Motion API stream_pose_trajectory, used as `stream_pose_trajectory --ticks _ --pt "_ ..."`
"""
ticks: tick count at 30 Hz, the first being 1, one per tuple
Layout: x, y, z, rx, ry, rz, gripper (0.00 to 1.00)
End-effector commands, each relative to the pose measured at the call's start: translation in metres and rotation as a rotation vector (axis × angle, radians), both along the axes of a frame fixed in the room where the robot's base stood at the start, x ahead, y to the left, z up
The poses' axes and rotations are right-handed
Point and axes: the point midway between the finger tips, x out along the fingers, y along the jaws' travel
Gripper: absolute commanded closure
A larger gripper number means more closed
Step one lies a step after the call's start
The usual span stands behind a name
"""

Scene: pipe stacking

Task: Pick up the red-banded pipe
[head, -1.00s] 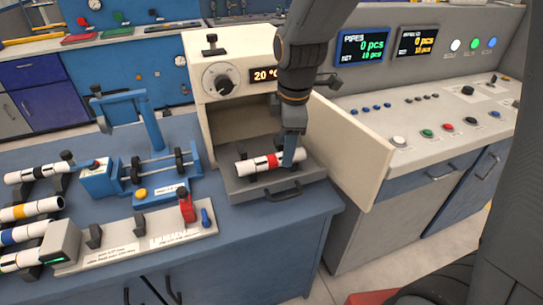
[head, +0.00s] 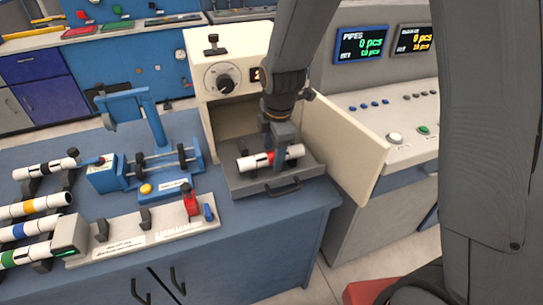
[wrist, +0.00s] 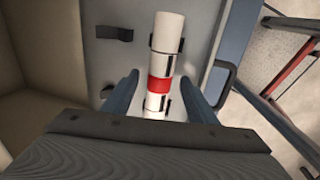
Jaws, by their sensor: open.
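The red-banded pipe (head: 294,152) is white with a red band near its middle. It lies on supports on the grey pull-out tray (head: 240,183) in front of the cream oven-like box (head: 240,60). My gripper (head: 270,150) is over the pipe, pointing down. In the wrist view the pipe (wrist: 166,40) runs lengthwise between the two blue fingers of my gripper (wrist: 160,78). The fingers are open, one on each side near the red band, with gaps showing. The pipe's near end is hidden behind the gripper body.
The box's open door (head: 345,150) stands right of the tray. The tray handle (head: 283,187) sticks out in front. Other banded pipes (head: 30,207) lie on a rack at left. A blue clamp device (head: 150,165) and a labelled fixture (head: 140,228) stand between.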

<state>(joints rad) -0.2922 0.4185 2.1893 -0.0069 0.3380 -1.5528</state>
Motion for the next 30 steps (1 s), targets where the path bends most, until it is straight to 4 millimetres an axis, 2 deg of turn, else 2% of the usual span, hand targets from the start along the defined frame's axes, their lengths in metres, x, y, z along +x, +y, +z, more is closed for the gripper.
stream_pose_trajectory --ticks 4,11,19,26,30 --pt "0.0011 0.0002 -0.0077 0.0 0.001 0.0 0.47" --pt "0.0016 0.0005 -0.0082 0.0 0.0 0.0 0.47" --pt "0.0014 0.0004 -0.0081 0.0 0.0 0.0 0.91" --pt "0.0015 0.0004 -0.0075 0.0 0.0 0.0 0.93" --pt "0.0026 0.0007 0.0004 0.001 -0.004 0.0 0.93"
